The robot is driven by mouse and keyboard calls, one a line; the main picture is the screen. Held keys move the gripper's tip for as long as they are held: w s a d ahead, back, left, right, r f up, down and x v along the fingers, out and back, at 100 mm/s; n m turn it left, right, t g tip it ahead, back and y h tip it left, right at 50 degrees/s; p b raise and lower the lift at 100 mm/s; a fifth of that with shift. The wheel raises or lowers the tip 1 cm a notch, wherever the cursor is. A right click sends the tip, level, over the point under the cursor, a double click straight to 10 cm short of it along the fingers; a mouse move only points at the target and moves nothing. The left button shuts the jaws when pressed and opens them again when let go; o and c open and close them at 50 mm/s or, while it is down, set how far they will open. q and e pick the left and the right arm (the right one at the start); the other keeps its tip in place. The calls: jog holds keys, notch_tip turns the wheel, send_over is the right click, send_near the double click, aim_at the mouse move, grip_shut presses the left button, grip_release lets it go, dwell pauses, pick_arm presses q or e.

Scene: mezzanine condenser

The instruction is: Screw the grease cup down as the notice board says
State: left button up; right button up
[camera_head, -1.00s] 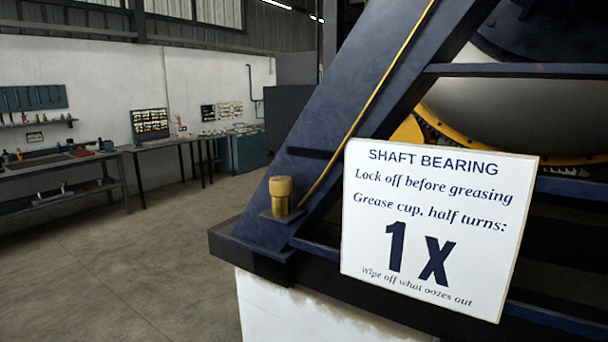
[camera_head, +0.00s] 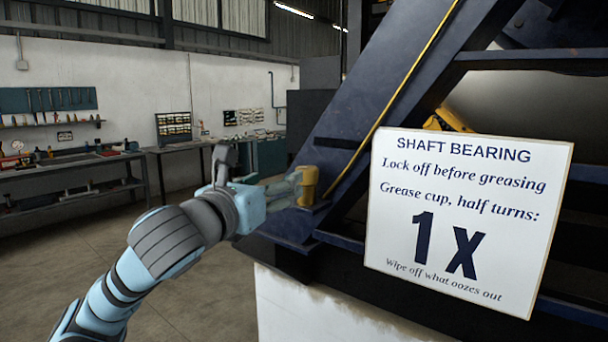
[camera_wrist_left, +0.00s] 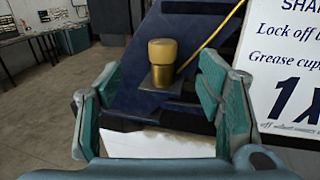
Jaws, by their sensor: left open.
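The brass-yellow grease cup (camera_head: 307,184) stands upright on a small plate on the dark blue frame. In the left wrist view the cup (camera_wrist_left: 162,62) shows whole, with a wider cap on a narrower body. My left gripper (camera_head: 292,187) is at the cup's left in the head view. In the wrist view its teal fingers (camera_wrist_left: 168,98) are spread apart, with the cup ahead between them and no finger seen touching it. The notice board (camera_head: 468,222) reads "SHAFT BEARING", "Lock off before greasing", "Grease cup, half turns: 1X", "Wipe off what oozes out". My right gripper is not in view.
A yellow pipe (camera_head: 395,100) runs up the sloping blue beam (camera_head: 370,110) right beside the cup. A white plinth (camera_head: 325,310) stands below the frame. Workbenches (camera_head: 70,172) line the far wall, and the floor at left is open.

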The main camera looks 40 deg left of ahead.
aim_at(307, 167)
pick_arm(q)
jog(key=p+x, duration=0.2)
jog(key=x, duration=0.2)
jog(key=p+x, duration=0.1)
jog(key=x, duration=0.4)
jog(key=p+x, duration=0.2)
jog(key=x, duration=0.2)
jog(key=shift+w+d+f+p, duration=0.25)
jog(key=shift+w+p, duration=0.1)
jog(key=shift+w, duration=0.15)
jog(key=shift+w+a, duration=0.2)
jog(key=shift+w, duration=0.15)
jog(key=shift+f, duration=0.1)
jog(key=shift+w, duration=0.1)
jog(key=shift+c, duration=0.6)
jog(key=c, duration=1.1)
jog(key=shift+f, duration=0.1)
